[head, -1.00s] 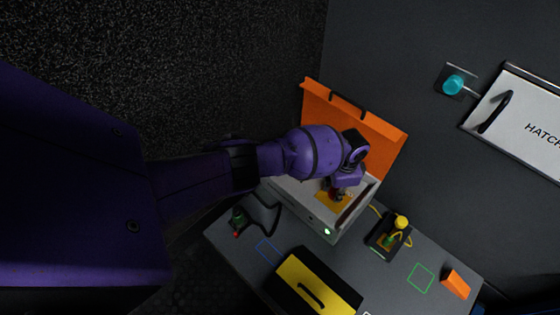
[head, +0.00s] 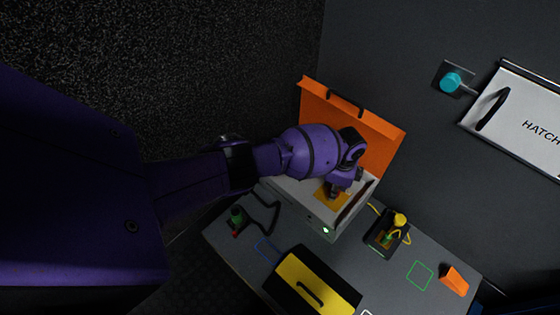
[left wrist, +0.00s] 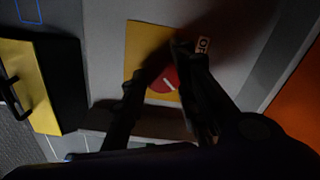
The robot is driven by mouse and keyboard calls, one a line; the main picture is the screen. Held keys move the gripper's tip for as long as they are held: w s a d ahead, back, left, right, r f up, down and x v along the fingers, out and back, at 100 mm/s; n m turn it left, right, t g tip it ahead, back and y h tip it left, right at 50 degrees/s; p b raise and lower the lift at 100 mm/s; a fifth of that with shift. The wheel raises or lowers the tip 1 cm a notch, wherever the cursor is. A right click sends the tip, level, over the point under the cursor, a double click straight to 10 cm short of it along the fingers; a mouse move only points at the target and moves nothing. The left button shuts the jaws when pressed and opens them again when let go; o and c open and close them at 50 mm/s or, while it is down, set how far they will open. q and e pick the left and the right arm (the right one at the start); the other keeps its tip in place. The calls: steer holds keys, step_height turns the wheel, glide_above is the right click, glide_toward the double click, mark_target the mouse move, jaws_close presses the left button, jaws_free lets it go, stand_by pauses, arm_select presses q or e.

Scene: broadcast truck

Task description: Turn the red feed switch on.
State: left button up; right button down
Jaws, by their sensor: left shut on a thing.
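The red feed switch (left wrist: 163,80) is a round red knob with a white line, on a yellow plate (left wrist: 138,45) inside the grey box (head: 290,190) with the raised orange lid (head: 375,130). A label starting with "O" shows beside it, partly hidden by a finger. My left gripper (head: 335,193) reaches down into the box from above. In the left wrist view its fingers (left wrist: 158,75) stand on both sides of the knob, shut on it; the exact contact is dark. In the head view the gripper hides the knob. My right gripper is not in view.
A black-and-yellow case (head: 300,280) stands in front of the box on the grey table. A black unit with a yellow knob (head: 399,219) and an orange block (head: 455,280) are to the right. A green-and-red item (head: 237,217) is at left. A lit green lamp (head: 326,230) is on the box front.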

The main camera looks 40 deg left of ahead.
arm_select(q)
steer(key=shift+s+d+f, duration=0.2)
steer(key=shift+s+d, duration=0.15)
steer(key=shift+s, duration=0.05)
steer(key=o, duration=1)
steer(key=shift+r, duration=0.1)
steer(key=shift+w+a+r, duration=0.15)
steer(key=shift+w, duration=0.15)
steer(key=shift+r, duration=0.15)
step_height(320, 180, up, 12)
steer(key=shift+s+f, duration=0.15)
steer(key=shift+f, duration=0.1)
